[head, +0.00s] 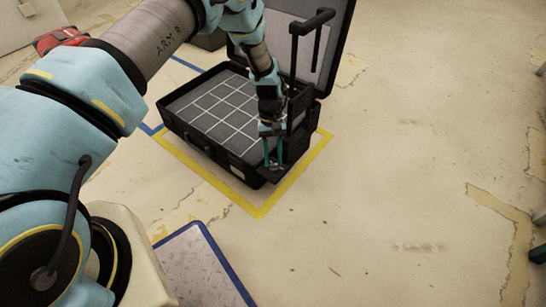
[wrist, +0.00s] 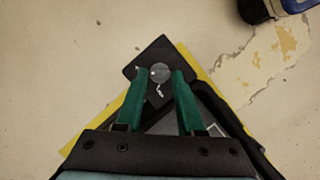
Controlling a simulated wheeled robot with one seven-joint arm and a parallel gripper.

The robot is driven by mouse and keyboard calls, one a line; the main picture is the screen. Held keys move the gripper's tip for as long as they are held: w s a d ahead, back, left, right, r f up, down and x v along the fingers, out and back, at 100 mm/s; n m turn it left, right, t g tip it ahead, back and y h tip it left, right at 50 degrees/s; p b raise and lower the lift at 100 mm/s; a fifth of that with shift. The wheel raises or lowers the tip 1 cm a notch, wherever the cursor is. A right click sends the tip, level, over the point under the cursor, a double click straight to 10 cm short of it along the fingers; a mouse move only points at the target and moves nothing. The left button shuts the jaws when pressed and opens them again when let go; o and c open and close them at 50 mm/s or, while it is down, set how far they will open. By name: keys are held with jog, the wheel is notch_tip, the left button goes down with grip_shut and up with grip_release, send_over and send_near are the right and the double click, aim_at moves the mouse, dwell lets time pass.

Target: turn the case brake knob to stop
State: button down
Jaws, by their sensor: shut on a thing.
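The black case (head: 190,137) stands open on the floor, with a white grid on its inside and its lid (head: 328,50) raised at the back. The brake knob (wrist: 160,72) is a small grey round knob on a dark square plate (wrist: 136,69) at the case's near right corner. My gripper (head: 273,165) reaches down to that corner from above. In the wrist view its two green fingers stand on either side of the knob and are shut on it. A small white mark shows on the plate below the knob. The knob's exact setting is too small to read.
Yellow tape (head: 262,212) marks the floor around the case. The case's black pull handle (head: 313,22) rises close beside my arm. A blue-edged plate (head: 195,265) lies at the front. The floor to the right is mostly clear.

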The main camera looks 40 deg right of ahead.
jog(key=c, duration=0.5)
grip_release()
jog(key=p+v, duration=0.2)
jog(key=v, duration=0.8)
jog(key=shift+r, duration=0.4)
